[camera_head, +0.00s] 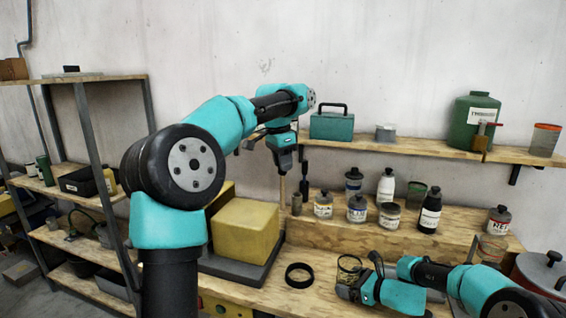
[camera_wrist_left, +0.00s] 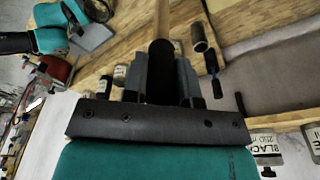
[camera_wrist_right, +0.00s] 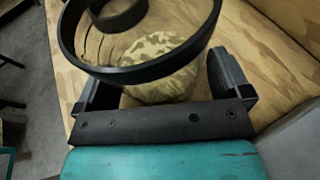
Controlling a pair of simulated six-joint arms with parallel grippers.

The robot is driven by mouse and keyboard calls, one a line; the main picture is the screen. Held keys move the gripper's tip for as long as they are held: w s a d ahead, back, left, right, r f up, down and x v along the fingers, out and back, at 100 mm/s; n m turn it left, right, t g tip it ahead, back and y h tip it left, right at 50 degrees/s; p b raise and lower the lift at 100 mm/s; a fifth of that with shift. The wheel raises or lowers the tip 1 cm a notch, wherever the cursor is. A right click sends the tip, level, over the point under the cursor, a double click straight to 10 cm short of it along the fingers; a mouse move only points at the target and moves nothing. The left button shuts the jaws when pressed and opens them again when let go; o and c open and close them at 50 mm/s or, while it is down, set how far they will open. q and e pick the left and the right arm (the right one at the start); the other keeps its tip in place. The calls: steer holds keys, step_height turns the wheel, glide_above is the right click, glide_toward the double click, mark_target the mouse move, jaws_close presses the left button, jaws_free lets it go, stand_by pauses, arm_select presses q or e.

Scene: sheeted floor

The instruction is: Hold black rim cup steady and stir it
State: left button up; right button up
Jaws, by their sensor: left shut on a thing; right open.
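The black rim cup (camera_head: 349,262) stands on the wooden bench at the front, and its rim (camera_wrist_right: 66,42) fills the upper part of the right wrist view. It looks clear-walled. My right gripper (camera_head: 350,285) is open, with one finger on each side of the cup; I cannot tell whether they touch it. My left gripper (camera_head: 284,165) is raised above the back of the bench. It is shut on the black handle (camera_wrist_left: 160,72) of a light wooden stirring stick (camera_head: 282,189), which points down, clear of the cup.
A black ring (camera_head: 299,275) lies on the bench left of the cup. A yellow block (camera_head: 244,230) sits on a dark slab at left. Several bottles and jars, including a black bottle (camera_head: 430,212), stand on the raised step behind. A lidded red pot (camera_head: 540,272) is at far right.

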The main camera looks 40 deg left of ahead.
steer(key=c, duration=0.9)
arm_select(q)
steer(key=shift+o, duration=1.4)
arm_select(e)
steer(key=shift+c, duration=0.2)
arm_select(q)
steer(key=shift+c, duration=1.4)
steer(key=w+d+f, duration=0.4)
steer(key=w+d, duration=0.1)
steer(key=d, duration=0.5)
steer(key=w+d+f+g, duration=0.1)
steer(key=w+d+f, duration=0.3)
steer(key=d, duration=0.5)
steer(key=shift+w+d+f+g+h, duration=0.3)
steer(key=shift+w+d+f+h, duration=0.1)
steer(key=shift+f, duration=0.15)
